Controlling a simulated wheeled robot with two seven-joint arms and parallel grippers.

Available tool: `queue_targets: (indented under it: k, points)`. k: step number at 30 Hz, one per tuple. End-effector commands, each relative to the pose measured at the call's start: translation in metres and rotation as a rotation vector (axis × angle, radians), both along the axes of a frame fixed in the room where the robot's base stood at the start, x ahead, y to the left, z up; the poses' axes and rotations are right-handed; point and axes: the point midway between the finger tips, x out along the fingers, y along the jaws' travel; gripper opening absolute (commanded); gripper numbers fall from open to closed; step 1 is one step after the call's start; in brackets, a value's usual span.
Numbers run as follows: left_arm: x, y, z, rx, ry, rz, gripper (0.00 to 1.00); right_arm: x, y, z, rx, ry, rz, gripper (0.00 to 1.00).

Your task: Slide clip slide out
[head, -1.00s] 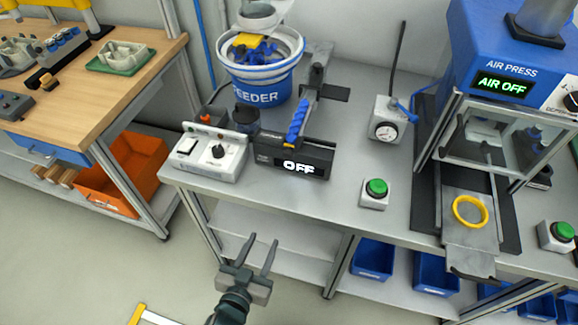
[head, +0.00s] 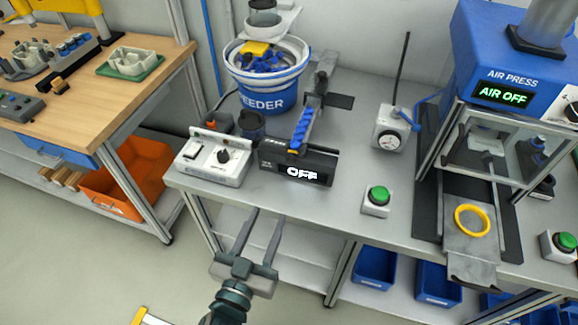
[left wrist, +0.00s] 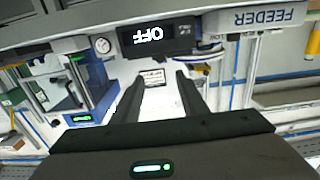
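My left gripper (head: 266,215) is open and empty, in front of the bench's front edge and below the feeder controls in the head view. It also shows in the left wrist view (left wrist: 158,84), fingers apart with nothing between them. A grey slide plate (head: 467,243) with a yellow ring (head: 472,220) on it lies in front of the air press (head: 510,75), whose display reads AIR OFF. A feeder track (head: 314,105) holds a row of blue clips (head: 302,128). The display box (head: 300,170) at its front reads OFF. My right gripper is not in view.
The blue feeder bowl (head: 265,98) stands behind a white switch box (head: 213,160). A green button (head: 378,194) and a gauge box (head: 391,130) stand between feeder and press. Blue bins (head: 375,265) sit under the bench. A wooden table (head: 150,55) is at left.

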Motion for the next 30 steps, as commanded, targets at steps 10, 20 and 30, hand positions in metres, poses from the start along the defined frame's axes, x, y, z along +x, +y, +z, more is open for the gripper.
queue_targets:
  k: [10,20,30]
  points:
    - [0.045,-0.015,0.004,0.001,-0.003,0.000,0.40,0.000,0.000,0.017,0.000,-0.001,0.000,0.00]
    - [0.102,-0.033,0.004,0.002,-0.002,-0.001,0.40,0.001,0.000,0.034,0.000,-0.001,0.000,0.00]
    - [0.148,-0.048,0.002,0.001,-0.001,0.001,0.40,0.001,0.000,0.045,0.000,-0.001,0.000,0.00]
